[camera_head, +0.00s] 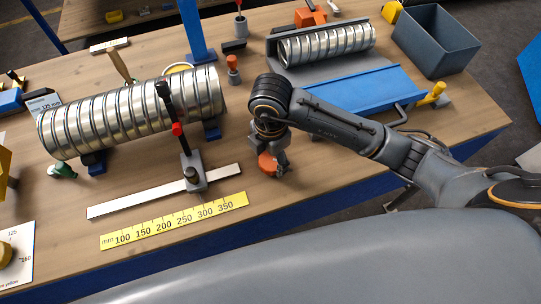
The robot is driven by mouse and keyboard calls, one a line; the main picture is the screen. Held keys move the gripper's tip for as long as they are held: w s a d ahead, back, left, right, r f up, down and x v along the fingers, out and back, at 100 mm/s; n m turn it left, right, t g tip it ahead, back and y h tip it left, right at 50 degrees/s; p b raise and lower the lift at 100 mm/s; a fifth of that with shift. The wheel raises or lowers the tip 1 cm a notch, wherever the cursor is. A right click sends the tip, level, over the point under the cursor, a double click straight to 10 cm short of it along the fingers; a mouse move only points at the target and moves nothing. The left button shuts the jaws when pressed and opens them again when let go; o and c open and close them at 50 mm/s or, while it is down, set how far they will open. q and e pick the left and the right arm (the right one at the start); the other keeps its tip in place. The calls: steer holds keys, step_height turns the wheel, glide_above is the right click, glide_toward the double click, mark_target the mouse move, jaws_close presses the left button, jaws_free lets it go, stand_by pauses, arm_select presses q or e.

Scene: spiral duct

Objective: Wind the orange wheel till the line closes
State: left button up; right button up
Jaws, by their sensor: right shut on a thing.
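The orange wheel (267,164) lies low near the table's front edge, right of the steel rule. My right gripper (279,168) points down onto it, with its fingers at the wheel's right side, shut on it; the gripper and wrist hide part of the wheel. A long ribbed silver spiral duct (130,112) lies on blue supports at the left. A shorter spiral duct (328,43) lies in the grey and blue machine (365,90) at the back right. I cannot make out the line on either duct. My left gripper is out of view.
A clamp stand with a red part (177,129) stands on a steel rule (215,177) before the long duct. A yellow millimetre scale (175,221) lies in front. A grey bin (436,42) is at the back right.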

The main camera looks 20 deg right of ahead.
mark_target(270, 161)
stand_by(0.3)
steer(key=o, duration=1.1)
steer(key=shift+o, duration=0.2)
steer(key=shift+r, duration=0.1)
step_height(270, 161, up, 12)
